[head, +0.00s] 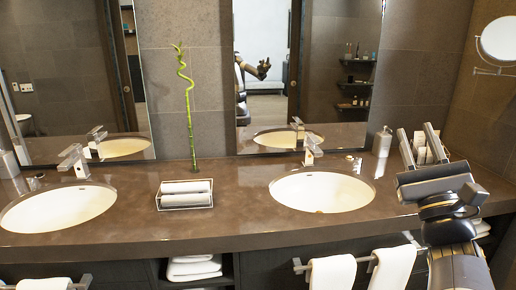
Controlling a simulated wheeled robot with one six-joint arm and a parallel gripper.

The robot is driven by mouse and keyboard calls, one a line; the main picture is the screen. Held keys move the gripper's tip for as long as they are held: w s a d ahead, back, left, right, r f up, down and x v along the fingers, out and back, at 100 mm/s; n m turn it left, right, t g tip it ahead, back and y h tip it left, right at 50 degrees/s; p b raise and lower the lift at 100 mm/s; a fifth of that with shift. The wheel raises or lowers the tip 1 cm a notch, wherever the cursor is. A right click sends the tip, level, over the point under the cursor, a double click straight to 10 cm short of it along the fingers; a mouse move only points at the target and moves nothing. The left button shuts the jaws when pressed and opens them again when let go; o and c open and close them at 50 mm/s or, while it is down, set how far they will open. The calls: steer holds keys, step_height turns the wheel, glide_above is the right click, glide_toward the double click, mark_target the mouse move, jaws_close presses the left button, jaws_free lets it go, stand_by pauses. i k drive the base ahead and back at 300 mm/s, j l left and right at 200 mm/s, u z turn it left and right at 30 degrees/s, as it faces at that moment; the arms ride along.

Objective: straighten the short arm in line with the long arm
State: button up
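A round magnifying mirror (499,36) hangs on the right wall at the upper right edge of the head view. A thin folding metal arm (492,71) runs below it, cut off by the picture edge. I cannot tell its short part from its long part with certainty. My gripper (416,131) is at the right, over the counter's right end, below and left of the mirror and clear of it. Its two silver fingers stand apart, with nothing seen held between them.
The brown counter (235,222) holds two white basins (322,191) with taps, a bamboo stalk (190,110) and a rack of rolled towels (185,195). A soap dispenser (382,142) and small bottles stand near my gripper. Towels (332,273) hang below the counter's front edge.

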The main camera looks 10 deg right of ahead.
mark_target(499, 73)
steer(key=i+l, duration=0.1)
steer(key=l, duration=0.55)
steer(key=i+l+u, duration=0.1)
steer(key=l, duration=0.55)
steer(key=i+l+u, duration=0.1)
steer(key=l, duration=0.5)
steer(key=i+l, duration=0.1)
steer(key=l, duration=0.6)
steer(key=i+l, duration=0.15)
steer(key=l, duration=0.3)
steer(key=i+l+u, duration=0.1)
steer(key=l, duration=0.35)
steer(key=i+l, duration=0.15)
steer(key=l, duration=0.3)
steer(key=i+l, duration=0.1)
steer(key=l, duration=0.35)
steer(key=i+l+u, duration=0.1)
steer(key=l, duration=0.35)
